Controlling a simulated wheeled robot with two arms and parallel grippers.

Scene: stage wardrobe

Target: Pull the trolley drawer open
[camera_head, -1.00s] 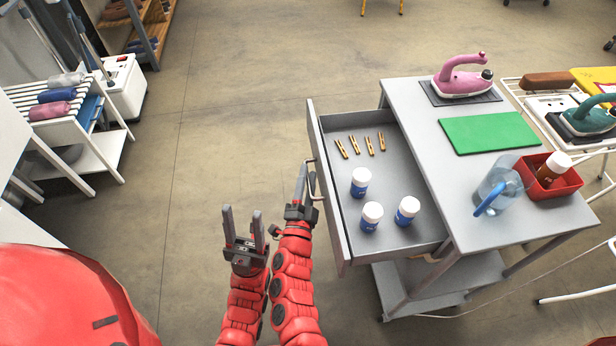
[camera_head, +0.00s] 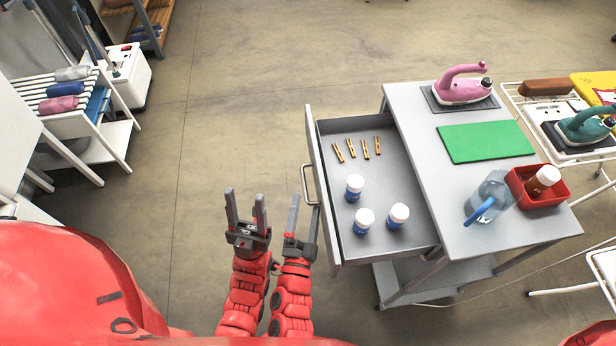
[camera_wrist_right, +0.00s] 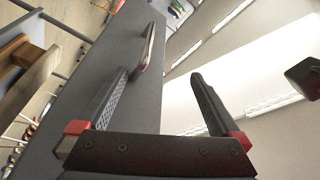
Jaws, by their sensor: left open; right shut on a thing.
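The grey trolley (camera_head: 415,120) stands at the right with its drawer (camera_head: 375,170) pulled well out to the left. The drawer's bar handle (camera_head: 307,184) is on its front panel. My right gripper (camera_head: 302,222) is just below the handle, close to the front panel. In the right wrist view its fingers (camera_wrist_right: 163,85) are spread, with nothing filling the gap. The handle (camera_wrist_right: 149,45) lies beyond the left fingertip there; whether they touch is unclear. My left gripper (camera_head: 246,208) is open and empty over the floor, left of the right one.
Three white-capped bottles (camera_head: 364,220) and several clothespins (camera_head: 365,148) lie in the drawer. A pink iron (camera_head: 462,90), green mat (camera_head: 486,142), jug (camera_head: 490,195) and red bin (camera_head: 540,198) are on the trolley top. The floor (camera_head: 230,100) left of the drawer is clear.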

